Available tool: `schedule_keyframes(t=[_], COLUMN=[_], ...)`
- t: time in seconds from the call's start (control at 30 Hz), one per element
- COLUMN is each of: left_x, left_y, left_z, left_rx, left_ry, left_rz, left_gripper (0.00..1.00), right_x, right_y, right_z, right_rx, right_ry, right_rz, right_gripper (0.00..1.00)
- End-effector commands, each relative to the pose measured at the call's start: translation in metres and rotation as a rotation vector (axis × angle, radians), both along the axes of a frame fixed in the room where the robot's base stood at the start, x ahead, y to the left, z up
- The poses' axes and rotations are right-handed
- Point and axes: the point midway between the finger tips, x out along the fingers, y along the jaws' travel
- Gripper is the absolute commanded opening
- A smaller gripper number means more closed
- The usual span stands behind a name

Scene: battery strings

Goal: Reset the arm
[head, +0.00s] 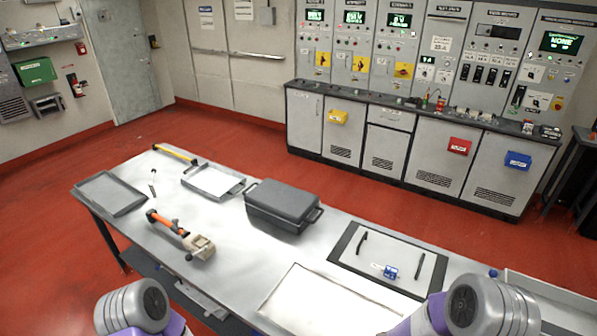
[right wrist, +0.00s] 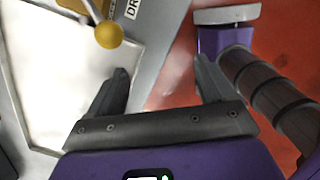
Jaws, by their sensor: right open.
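In the head view my two arms show only as grey and purple links at the bottom edge, one at the left and one at the right. Neither gripper shows there. In the right wrist view my right gripper (right wrist: 160,85) is open, with its two dark fingers wide apart and nothing between them. It points over the edge of the grey table (right wrist: 172,45), with red floor (right wrist: 180,90) beyond. A white panel (right wrist: 60,75) lies left of the fingers. My left gripper is hidden from both views.
The table (head: 225,235) holds a lidded dark case (head: 283,205), an orange-handled tool (head: 180,235), trays (head: 112,194), a dark-edged board (head: 395,255) and a white panel (head: 335,305). A yellow knob (right wrist: 109,35) is near my right gripper. Cabinets (head: 420,150) line the back wall.

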Motion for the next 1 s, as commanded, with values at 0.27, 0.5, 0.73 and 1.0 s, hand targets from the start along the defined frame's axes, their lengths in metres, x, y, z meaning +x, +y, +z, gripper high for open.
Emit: schedule_keyframes(t=[0.27, 0.5, 0.73, 1.0], left_x=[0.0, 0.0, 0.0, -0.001], left_y=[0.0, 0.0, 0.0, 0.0], left_z=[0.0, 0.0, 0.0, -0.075], left_rx=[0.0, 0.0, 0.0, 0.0], left_ry=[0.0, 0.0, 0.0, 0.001], left_rz=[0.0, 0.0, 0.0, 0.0], left_gripper=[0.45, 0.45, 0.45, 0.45], right_x=[-0.061, -0.07, -0.073, -0.072], right_y=[0.088, 0.13, 0.13, 0.129], right_z=[-0.031, -0.045, -0.064, -0.139], right_rx=[0.322, 0.436, 0.399, 0.401], right_ry=[0.192, 0.248, 0.198, 0.19], right_rz=[-0.678, -1.304, -1.824, -1.833], right_gripper=[0.83, 0.83, 0.83, 0.83])
